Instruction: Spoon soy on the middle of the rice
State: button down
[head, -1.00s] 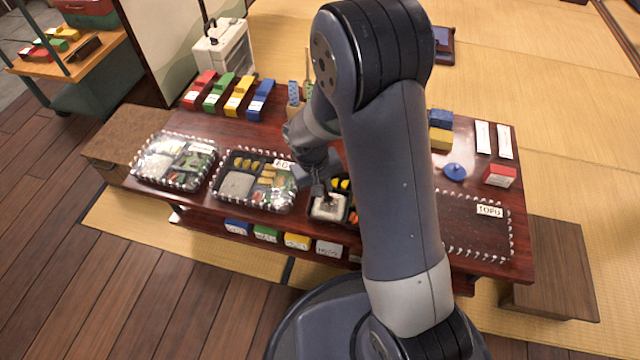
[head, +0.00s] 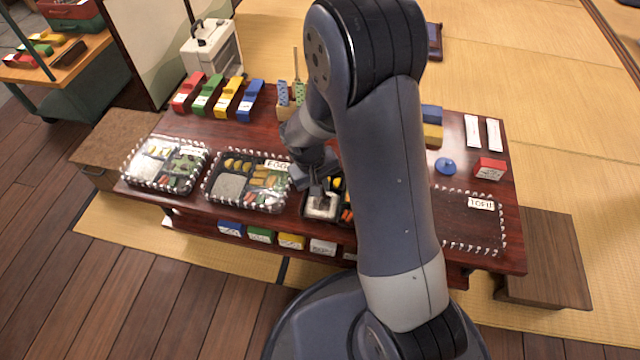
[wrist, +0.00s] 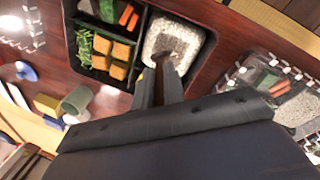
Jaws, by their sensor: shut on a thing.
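An open black lunch box (head: 306,209) stands near the table's front edge, partly hidden behind my arm in the head view. It also shows in the wrist view (wrist: 142,32), with green beans, yellow-brown blocks and orange sticks in its compartments. The pale rice (wrist: 188,42) fills its own compartment; it also shows in the head view (head: 322,211). My gripper (wrist: 160,72) is over the near edge of the rice, shut on a small dark brown thing that looks like the spoon (wrist: 167,56). Its tip is over the rice; whether it touches, or holds soy, I cannot tell.
Two covered lunch boxes stand left, the nearer labelled EGG (head: 243,184). An empty marked area with a TOFU label (head: 481,204) is right. A grey-green cup (wrist: 76,100) and yellow block (wrist: 47,104) stand beside the box. Coloured boxes line the back left.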

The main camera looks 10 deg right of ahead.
jog(key=shift+r+p, duration=2.7)
jog(key=shift+r, duration=0.75)
